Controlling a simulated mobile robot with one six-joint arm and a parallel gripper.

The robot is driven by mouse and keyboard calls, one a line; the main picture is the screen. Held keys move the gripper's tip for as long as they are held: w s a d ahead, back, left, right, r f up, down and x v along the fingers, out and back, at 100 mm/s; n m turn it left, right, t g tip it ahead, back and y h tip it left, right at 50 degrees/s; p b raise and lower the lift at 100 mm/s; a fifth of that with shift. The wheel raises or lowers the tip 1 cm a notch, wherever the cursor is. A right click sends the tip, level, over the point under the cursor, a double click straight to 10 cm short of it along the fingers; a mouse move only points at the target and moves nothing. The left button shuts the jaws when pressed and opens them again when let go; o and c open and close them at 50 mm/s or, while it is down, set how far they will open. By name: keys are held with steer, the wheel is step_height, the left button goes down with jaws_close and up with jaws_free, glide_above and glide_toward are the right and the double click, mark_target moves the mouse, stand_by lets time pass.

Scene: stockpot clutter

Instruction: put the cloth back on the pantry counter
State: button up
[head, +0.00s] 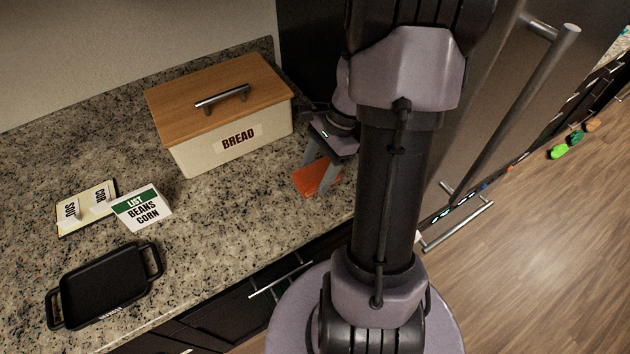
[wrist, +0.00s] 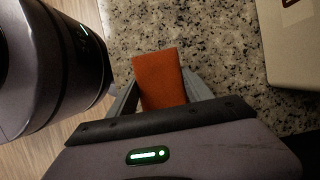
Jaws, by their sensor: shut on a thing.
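An orange-red folded cloth (head: 312,177) is at the right end of the speckled granite counter (head: 225,215), just right of the bread box. My gripper (head: 322,180) is shut on the cloth, with a finger on either side of it. The wrist view also shows the cloth (wrist: 160,80) between the fingers of my gripper (wrist: 160,92), over the counter (wrist: 220,50) near its edge. I cannot tell whether the cloth touches the counter or is held slightly above it. My arm hides part of the counter's right end.
A bread box (head: 235,125) with a wooden lid stands at the back of the counter. A list card (head: 142,207), an open booklet (head: 87,207) and a black pan (head: 105,287) are to the left. The counter's middle front is clear. Green items (head: 560,151) lie on the floor at right.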

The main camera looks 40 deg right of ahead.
mark_target(316, 181)
step_height(316, 181, down, 4)
steer(key=shift+r+b, duration=0.15)
steer(key=shift+b, duration=0.75)
steer(key=shift+r, duration=0.15)
steer(key=o, duration=1.2)
